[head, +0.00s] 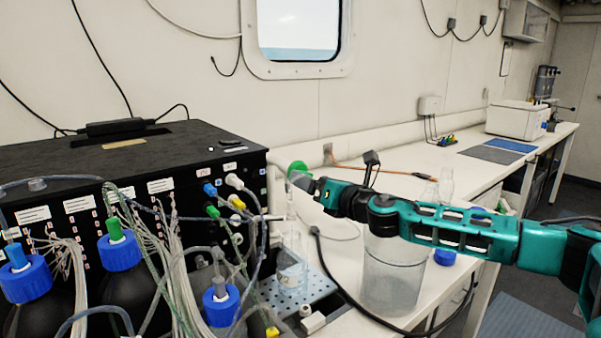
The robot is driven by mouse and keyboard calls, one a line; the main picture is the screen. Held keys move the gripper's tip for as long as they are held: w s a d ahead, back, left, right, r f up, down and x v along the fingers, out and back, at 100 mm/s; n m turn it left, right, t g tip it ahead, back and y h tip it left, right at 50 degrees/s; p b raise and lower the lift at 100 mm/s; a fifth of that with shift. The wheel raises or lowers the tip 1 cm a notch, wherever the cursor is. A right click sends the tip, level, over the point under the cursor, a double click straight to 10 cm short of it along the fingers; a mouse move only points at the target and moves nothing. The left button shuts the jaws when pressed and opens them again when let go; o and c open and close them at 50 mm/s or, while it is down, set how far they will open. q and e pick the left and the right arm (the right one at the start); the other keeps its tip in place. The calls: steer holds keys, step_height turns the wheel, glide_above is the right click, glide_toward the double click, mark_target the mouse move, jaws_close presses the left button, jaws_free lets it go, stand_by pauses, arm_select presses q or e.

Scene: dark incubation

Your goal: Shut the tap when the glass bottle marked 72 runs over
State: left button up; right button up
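A clear glass bottle (291,272) stands on a perforated light-blue tray (325,284) beside the black box. I cannot read any number on it, and its fill level is unclear. A thin spout (264,218) reaches from the box towards the bottle's neck. A round green piece (298,168), which may be the tap handle, shows above the bottle. My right gripper (306,183) comes in from the right with its tip at the green piece. Whether its fingers are apart or closed on it cannot be made out. My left gripper is not in view.
The black box (120,165) carries many tubes and wires. Dark bottles with blue caps (25,280) stand in front of it. A large clear beaker (392,275) stands under my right arm. A black cable crosses the bench (345,230). The bench beyond has free room.

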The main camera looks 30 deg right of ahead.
steer(key=shift+w+a+p, duration=0.2)
steer(key=shift+w+p, duration=0.1)
steer(key=shift+w, duration=2.1)
steer(key=c, duration=1)
steer(key=shift+o, duration=0.2)
